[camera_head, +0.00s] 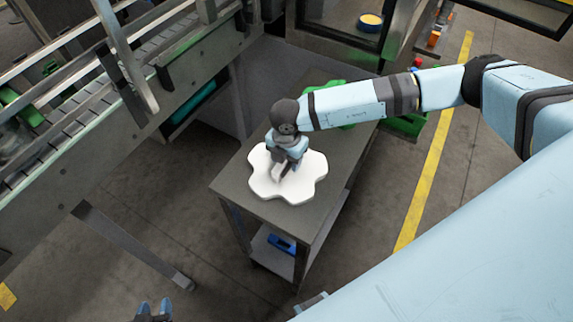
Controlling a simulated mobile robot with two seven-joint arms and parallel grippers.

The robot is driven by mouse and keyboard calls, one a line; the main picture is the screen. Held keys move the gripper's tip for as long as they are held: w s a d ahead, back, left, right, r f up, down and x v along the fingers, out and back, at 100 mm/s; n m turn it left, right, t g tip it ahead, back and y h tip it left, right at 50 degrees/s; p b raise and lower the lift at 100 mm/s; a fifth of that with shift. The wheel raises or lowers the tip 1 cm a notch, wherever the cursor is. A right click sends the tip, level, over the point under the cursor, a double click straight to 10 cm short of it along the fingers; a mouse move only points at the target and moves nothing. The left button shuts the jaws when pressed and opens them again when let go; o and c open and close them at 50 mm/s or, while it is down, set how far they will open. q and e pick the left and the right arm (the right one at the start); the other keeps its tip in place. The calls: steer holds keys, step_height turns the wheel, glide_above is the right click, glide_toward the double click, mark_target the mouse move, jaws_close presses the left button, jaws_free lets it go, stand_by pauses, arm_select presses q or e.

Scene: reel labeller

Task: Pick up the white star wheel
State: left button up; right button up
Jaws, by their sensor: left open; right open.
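The white star wheel (303,186) lies flat on the grey top of a small table. It has rounded lobes around its edge. My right gripper (284,173) reaches in from the right and points down over the middle of the wheel. It is open. The gripper hides part of the wheel's centre, and I cannot tell whether its fingertips touch it. My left gripper (153,308) shows only in part at the bottom edge, well away from the table. It is open and empty.
The grey table (238,183) has a lower shelf with a blue item (281,243). Green parts (325,92) lie at its back, partly behind my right arm. A conveyor (95,110) runs along the left. A yellow line (435,165) marks open floor on the right.

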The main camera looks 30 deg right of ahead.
steer(key=shift+f, duration=0.4)
stand_by(0.4)
jaws_close()
